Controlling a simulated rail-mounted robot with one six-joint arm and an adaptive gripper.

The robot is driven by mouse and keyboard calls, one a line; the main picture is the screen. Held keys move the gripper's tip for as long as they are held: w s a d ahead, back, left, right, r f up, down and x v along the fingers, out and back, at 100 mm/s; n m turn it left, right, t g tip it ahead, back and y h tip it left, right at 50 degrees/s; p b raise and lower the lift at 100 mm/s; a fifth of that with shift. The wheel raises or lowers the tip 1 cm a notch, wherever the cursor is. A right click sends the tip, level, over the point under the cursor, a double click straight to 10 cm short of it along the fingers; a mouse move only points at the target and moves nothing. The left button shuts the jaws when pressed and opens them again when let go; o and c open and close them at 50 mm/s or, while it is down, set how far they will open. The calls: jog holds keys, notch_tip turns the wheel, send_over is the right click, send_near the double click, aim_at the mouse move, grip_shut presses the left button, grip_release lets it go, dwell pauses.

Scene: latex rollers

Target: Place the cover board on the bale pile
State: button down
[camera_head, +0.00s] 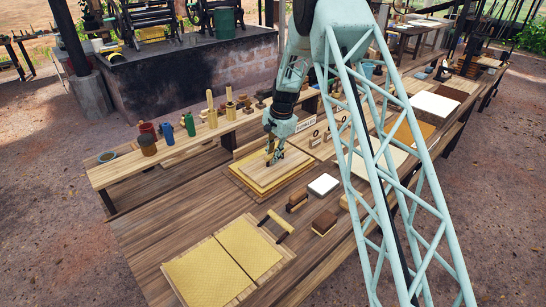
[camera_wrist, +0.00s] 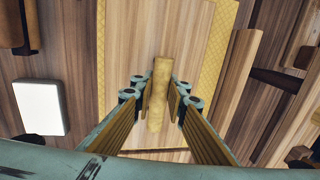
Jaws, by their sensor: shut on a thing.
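The cover board (camera_head: 287,174) is a light wooden board with a pale handle bar on top. My gripper (camera_head: 273,158) is shut on that handle (camera_wrist: 158,110), with one finger on each side. The board (camera_wrist: 130,40) lies flat over the bale pile (camera_head: 252,182), a stack of yellow textured sheets. A yellow strip of the pile also shows along the board's right edge in the wrist view (camera_wrist: 222,40). The board looks on or very close above the pile; I cannot tell whether it touches. The fingers hide part of the handle.
Two yellow sheets (camera_head: 220,262) lie at the front of the table. A white block (camera_head: 323,185), a brown block (camera_head: 324,222) and a brush (camera_head: 297,200) lie right of the pile. A raised shelf (camera_head: 180,157) with bottles runs behind. Bare table (camera_head: 180,220) shows at left.

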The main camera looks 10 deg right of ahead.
aim_at(277, 166)
jog(key=shift+f, duration=0.1)
jog(key=c, duration=2.6)
grip_release()
jog(key=shift+o, duration=0.2)
notch_tip(277, 166, up, 12)
jog(key=s+d, duration=0.1)
jog(key=s, duration=0.1)
jog(key=shift+d, duration=0.1)
